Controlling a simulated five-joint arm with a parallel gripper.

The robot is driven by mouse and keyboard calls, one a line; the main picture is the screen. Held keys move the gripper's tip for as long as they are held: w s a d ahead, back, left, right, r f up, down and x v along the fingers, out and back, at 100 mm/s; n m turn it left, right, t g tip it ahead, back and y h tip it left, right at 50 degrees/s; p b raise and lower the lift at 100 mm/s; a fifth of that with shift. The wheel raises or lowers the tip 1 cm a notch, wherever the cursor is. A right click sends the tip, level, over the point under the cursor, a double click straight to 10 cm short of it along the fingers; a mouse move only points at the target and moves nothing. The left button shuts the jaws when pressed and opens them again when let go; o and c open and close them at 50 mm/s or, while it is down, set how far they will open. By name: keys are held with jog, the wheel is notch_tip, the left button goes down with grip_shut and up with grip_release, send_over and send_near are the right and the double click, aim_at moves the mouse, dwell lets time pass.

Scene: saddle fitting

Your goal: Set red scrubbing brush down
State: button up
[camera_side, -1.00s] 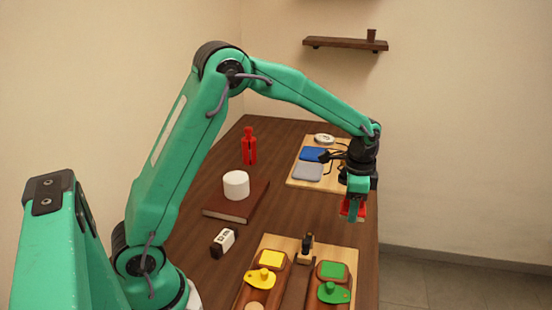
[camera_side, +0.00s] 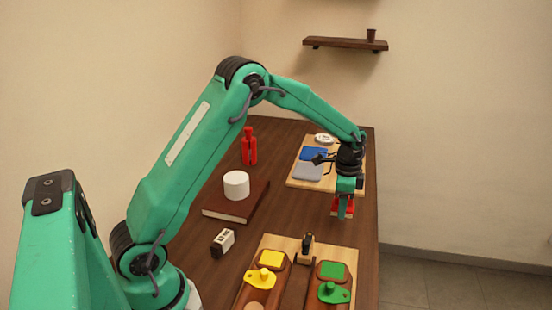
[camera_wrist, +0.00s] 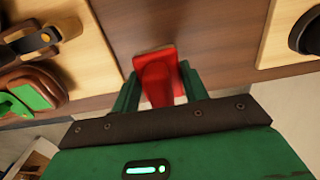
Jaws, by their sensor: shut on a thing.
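The red scrubbing brush (camera_wrist: 157,78) is between the two green fingers of my gripper (camera_wrist: 157,88) in the wrist view. In the side view the red brush (camera_side: 336,206) shows beside my gripper (camera_side: 343,212), low over the right part of the brown table, between the two light boards. My gripper is shut on it. The fingers hide part of the brush in the side view. I cannot tell whether the brush touches the table.
A light board (camera_side: 297,182) with blue and grey pads lies behind the gripper. A front board (camera_side: 272,241) holds yellow and green pieces. A white cylinder (camera_side: 236,184) stands on a brown book (camera_side: 221,213). A red figure (camera_side: 249,148) and a black-and-white block (camera_side: 222,242) are at left.

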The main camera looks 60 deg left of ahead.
aim_at(336, 222)
jog(key=shift+w+a+f, duration=0.35)
jog(key=shift+a+f, duration=0.15)
jog(key=shift+a, duration=0.3)
jog(key=shift+w+a+f, duration=0.3)
jog(key=shift+a+f, duration=0.15)
jog(key=shift+a, duration=0.3)
jog(key=shift+f, duration=2)
jog(key=shift+f, duration=0.2)
jog(key=o, duration=1)
jog(key=shift+r, duration=0.15)
notch_tip(336, 222, up, 12)
jog(key=shift+r, duration=0.1)
